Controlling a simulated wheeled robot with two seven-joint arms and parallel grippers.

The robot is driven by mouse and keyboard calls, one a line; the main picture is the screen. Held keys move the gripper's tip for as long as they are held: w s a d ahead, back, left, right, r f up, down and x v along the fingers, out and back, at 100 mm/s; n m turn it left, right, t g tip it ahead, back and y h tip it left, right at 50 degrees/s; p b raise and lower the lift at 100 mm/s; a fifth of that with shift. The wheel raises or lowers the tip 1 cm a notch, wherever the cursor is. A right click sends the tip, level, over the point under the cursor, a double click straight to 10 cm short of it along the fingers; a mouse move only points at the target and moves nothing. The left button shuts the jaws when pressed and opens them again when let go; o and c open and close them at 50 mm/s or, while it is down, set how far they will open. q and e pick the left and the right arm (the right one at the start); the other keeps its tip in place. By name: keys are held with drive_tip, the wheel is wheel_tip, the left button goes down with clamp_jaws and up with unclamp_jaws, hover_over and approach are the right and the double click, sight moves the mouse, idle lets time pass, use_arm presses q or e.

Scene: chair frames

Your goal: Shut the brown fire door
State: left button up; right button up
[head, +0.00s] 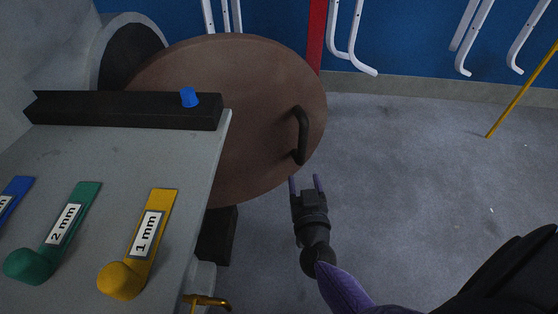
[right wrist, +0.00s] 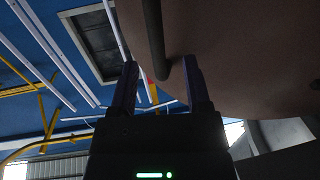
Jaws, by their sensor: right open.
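The brown fire door (head: 250,100) is a round panel that stands open, away from the dark round opening (head: 130,52) at the upper left in the head view. A black bar handle (head: 302,135) is fixed near its right edge. My right gripper (head: 306,182) is open and empty, just below the handle's lower end in the head view. In the right wrist view, the handle (right wrist: 155,45) comes down between the two fingers (right wrist: 160,85) in the picture, with the door (right wrist: 245,50) behind. I cannot tell whether they touch. My left gripper is not in view.
A grey table (head: 75,160) at the left carries a black bar (head: 120,110) with a blue knob and blue, green and yellow labelled gauges (head: 140,240). A brass tap (head: 205,301) sticks out below its edge. White chair frames (head: 352,45) hang at the back. The floor right of the door is clear.

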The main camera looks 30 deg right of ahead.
sight(303, 148)
drive_tip(key=shift+m+h, duration=0.4)
drive_tip(key=shift+h, duration=0.1)
drive_tip(key=b+x, duration=0.1)
drive_tip(key=x, duration=0.1)
drive_tip(key=r+b+x, duration=0.1)
drive_tip(key=x, duration=0.2)
drive_tip(key=r+b+x, duration=0.1)
drive_tip(key=x, duration=0.2)
drive_tip(key=shift+w+d, duration=0.1)
drive_tip(key=shift+d, duration=0.1)
drive_tip(key=shift+w+d+r, duration=0.1)
drive_tip(key=shift+w, duration=0.2)
drive_tip(key=shift+c, duration=0.6)
drive_tip(key=shift+r, duration=0.1)
clamp_jaws()
